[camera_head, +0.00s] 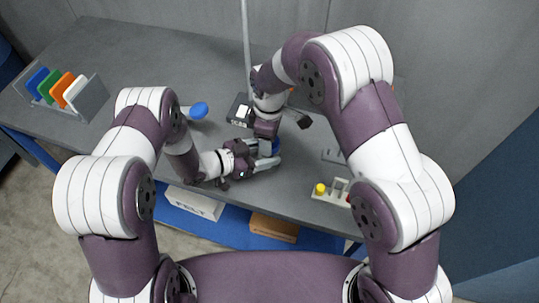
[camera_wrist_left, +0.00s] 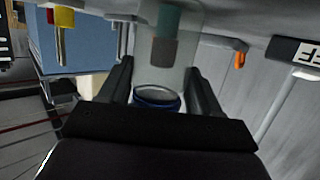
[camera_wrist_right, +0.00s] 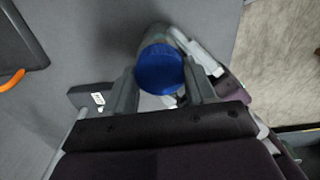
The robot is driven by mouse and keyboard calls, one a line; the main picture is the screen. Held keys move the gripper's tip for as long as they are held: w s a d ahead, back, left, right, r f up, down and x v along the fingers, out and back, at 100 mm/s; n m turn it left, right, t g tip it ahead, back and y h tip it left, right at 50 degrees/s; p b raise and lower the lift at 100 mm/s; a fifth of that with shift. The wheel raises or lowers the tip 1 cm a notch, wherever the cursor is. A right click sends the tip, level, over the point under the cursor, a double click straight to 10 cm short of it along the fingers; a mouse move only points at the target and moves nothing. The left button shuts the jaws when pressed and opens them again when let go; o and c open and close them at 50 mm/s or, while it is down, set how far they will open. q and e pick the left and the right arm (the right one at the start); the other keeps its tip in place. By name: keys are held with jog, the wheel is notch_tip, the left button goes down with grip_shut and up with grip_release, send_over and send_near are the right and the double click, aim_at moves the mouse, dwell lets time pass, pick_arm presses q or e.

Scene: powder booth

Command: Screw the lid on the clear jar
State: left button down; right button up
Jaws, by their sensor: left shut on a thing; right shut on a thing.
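The blue lid (camera_wrist_right: 160,70) sits between the fingers of my right gripper (camera_wrist_right: 160,88), which is shut on it from above. The clear jar (camera_wrist_left: 180,65) stands between the fingers of my left gripper (camera_wrist_left: 160,80), which is shut on it from the side. The lid's blue edge (camera_wrist_left: 158,105) shows at the jar's mouth end; I cannot tell how tightly it sits. Teal and brown shapes show in or through the jar. In the head view, my left gripper (camera_head: 266,163) and right gripper (camera_head: 268,141) meet around the jar, mostly hiding it.
A rack of coloured panels (camera_head: 65,92) stands at the far left. A dark labelled box (camera_head: 239,111) and a blue-ended item (camera_head: 199,110) lie behind my left arm. A small rack with a yellow knob (camera_head: 320,189) is at the right. A FELT box (camera_head: 195,203) lies below.

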jog(key=m, duration=0.4)
jog(key=shift+m, duration=0.3)
jog(key=m, duration=0.3)
jog(key=shift+m, duration=0.4)
jog(key=m, duration=1.1)
jog(key=shift+m, duration=0.3)
jog(key=m, duration=0.7)
jog(key=o, duration=1.2)
jog(key=shift+c, duration=0.2)
